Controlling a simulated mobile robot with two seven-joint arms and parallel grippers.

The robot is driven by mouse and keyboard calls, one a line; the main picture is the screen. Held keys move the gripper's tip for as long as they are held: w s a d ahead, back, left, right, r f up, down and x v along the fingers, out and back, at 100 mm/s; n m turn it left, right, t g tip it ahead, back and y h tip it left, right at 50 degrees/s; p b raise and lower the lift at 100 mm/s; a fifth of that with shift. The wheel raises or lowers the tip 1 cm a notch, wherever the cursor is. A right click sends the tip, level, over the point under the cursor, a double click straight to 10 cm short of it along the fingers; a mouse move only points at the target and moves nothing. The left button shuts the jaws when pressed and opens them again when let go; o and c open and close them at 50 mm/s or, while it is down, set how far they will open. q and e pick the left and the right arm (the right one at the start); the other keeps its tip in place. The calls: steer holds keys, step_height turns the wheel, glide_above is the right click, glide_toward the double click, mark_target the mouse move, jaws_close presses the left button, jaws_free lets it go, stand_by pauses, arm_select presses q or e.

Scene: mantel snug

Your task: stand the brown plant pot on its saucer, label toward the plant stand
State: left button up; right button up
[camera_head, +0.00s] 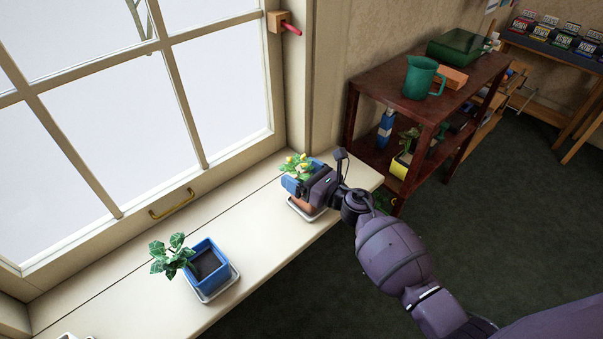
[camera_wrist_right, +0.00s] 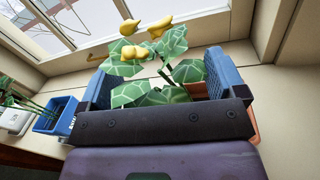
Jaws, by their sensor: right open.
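The brown plant pot (camera_head: 308,208) with yellow flowers and green leaves is on the sill in the head view, mostly hidden by my right gripper (camera_head: 303,175). It appears upright over a pale saucer (camera_head: 297,211); whether it is fully seated cannot be told. In the right wrist view the open blue fingers of my right gripper (camera_wrist_right: 163,80) are on either side of the plant, and a bit of the brown pot (camera_wrist_right: 252,112) shows at right. No label is visible on it. A dark red-brown two-tier stand (camera_head: 440,112), probably the plant stand, is beyond the sill. My left gripper is out of view.
A blue pot (camera_head: 207,264) with a leafy plant stands on a pale saucer (camera_head: 221,293) farther left on the sill. The window (camera_head: 120,110) borders the sill. A green jug (camera_head: 420,76) and green box (camera_head: 458,47) are on the stand. Bare sill lies between the pots.

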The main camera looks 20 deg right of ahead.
steer(key=shift+r, duration=0.2)
arm_select(q)
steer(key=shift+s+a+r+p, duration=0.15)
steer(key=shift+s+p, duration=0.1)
steer(key=shift+p, duration=0.25)
arm_select(e)
steer(key=v, duration=1.2)
steer(key=shift+f, duration=0.1)
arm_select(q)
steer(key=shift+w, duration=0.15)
arm_select(e)
steer(key=s+f+n+g+h, duration=0.2)
steer(key=s+n+g+h, duration=0.1)
steer(key=s+n, duration=1.3)
steer(key=s+f+n+g+h, duration=0.2)
steer(key=s+n+h, duration=0.3)
steer(key=s+n, duration=1.1)
steer(key=shift+s+a+f+n+g, duration=0.3)
steer(key=shift+n+g, duration=0.2)
steer(key=shift+n, duration=0.7)
